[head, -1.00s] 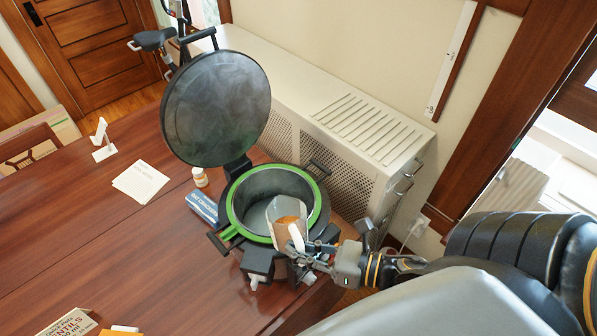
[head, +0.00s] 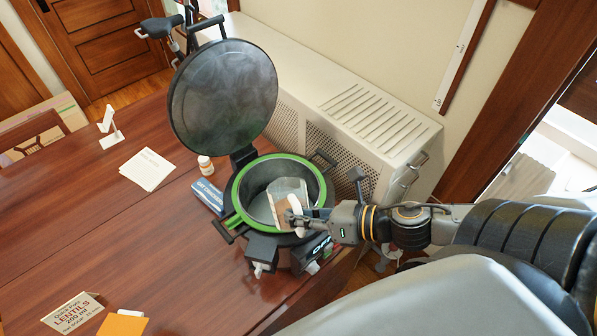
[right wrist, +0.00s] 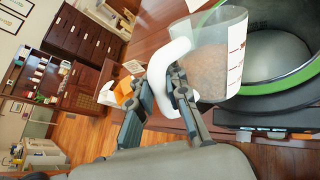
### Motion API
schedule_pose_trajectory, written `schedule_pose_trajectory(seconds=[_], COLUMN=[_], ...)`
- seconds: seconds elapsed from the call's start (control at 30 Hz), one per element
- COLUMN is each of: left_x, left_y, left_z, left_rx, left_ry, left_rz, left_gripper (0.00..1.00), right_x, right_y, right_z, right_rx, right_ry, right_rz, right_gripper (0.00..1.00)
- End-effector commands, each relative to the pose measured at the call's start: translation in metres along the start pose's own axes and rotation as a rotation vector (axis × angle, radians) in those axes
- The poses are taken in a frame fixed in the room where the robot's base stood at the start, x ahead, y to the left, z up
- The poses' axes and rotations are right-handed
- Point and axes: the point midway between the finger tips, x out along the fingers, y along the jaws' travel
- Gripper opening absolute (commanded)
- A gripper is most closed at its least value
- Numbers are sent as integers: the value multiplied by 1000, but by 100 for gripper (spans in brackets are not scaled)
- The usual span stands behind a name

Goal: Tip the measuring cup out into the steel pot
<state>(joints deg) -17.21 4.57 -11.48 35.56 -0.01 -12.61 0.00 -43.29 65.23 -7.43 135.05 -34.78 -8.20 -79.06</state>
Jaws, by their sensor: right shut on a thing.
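The steel pot (head: 258,182) with a green rim stands at the table edge, its round lid (head: 222,95) raised. The clear measuring cup (head: 290,188) is over the pot's opening, tilted with its mouth toward the far side. Brown contents show through its wall, and red markings show in the right wrist view (right wrist: 215,60). My right gripper (head: 297,217) is shut on the cup's white handle (right wrist: 163,75), at the near right side of the pot. Whether anything is falling into the pot I cannot tell. My left gripper is not in view.
A blue box (head: 208,196) and a small pill bottle (head: 205,165) stand left of the pot. Paper (head: 147,169), a white stand (head: 110,128) and a lentils card (head: 73,312) are on the table (head: 120,235). A radiator cover (head: 345,110) is behind.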

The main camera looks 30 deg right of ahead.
Motion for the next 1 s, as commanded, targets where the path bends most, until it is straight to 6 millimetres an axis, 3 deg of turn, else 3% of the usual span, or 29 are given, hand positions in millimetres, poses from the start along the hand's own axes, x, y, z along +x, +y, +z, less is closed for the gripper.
schedule_pose_trajectory(seconds=[0.4,1.0], left_x=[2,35], left_y=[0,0], left_z=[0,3], left_rx=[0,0], left_ry=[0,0], left_rz=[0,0], left_gripper=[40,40], right_x=[6,14], right_y=[-6,-16], right_z=[20,24], right_rx=[82,226], right_ry=[80,206], right_rz=[0,0], right_gripper=[0,0])
